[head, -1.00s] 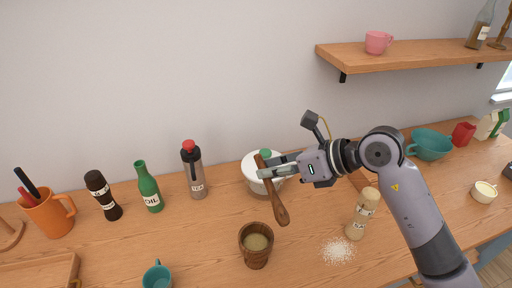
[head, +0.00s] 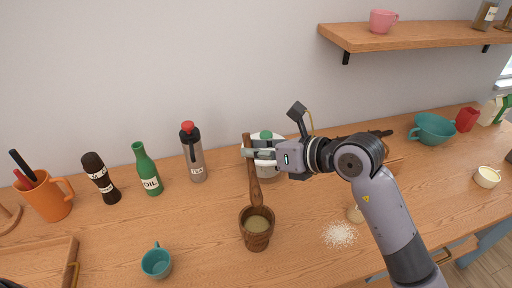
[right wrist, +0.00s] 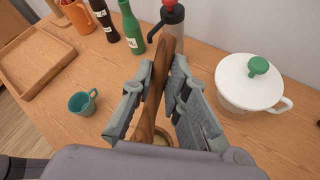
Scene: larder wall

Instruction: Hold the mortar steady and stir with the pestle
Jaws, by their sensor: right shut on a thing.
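The mortar (head: 256,238) is a brown wooden cup on the counter, with pale contents inside. My right gripper (head: 250,153) is shut on the wooden pestle (head: 254,190) and holds it nearly upright over the mortar. The pestle's lower end is at the back of the mortar's mouth; I cannot tell if it touches the contents. In the right wrist view the pestle (right wrist: 160,75) runs between both fingers, and most of the mortar (right wrist: 163,134) is hidden. My left gripper is not in view.
A white lidded pot (right wrist: 250,82) stands just behind the right gripper. A teal cup (head: 157,262) is left of the mortar, and spilled white grains (head: 340,235) lie to the right. Bottles, including a green oil bottle (head: 147,172), line the wall. A shelf (head: 420,34) juts out at upper right.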

